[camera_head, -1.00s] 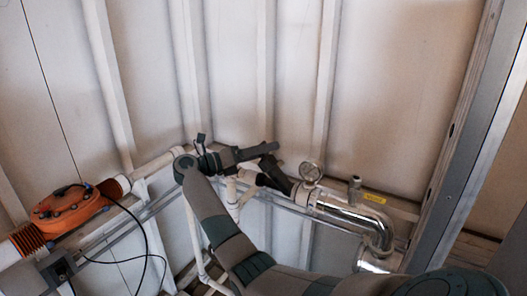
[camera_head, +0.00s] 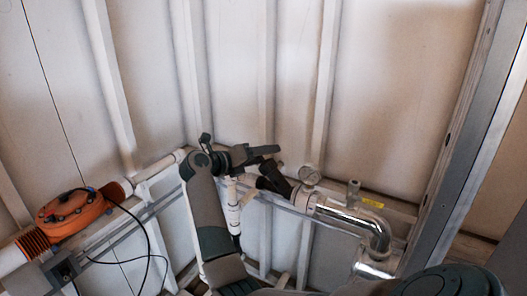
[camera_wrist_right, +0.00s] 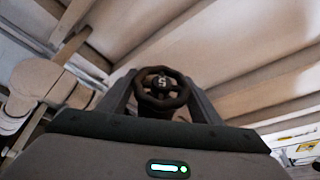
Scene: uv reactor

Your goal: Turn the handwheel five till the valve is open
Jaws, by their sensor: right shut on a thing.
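In the wrist view a dark round handwheel (camera_wrist_right: 150,101) with a pale mark like a 5 on its hub sits between the two fingers of my right gripper (camera_wrist_right: 162,98). The fingers are shut on its rim from both sides. In the head view my right gripper (camera_head: 262,155) is at the pipework by the back wall, next to a dark valve body (camera_head: 272,178) on the pipe. I cannot make out the handwheel clearly there. My left gripper is not in view.
An orange round housing (camera_head: 72,212) with black cables lies at left. A grey metal post (camera_head: 470,130) rises at right. Ribbed wall panels close the back.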

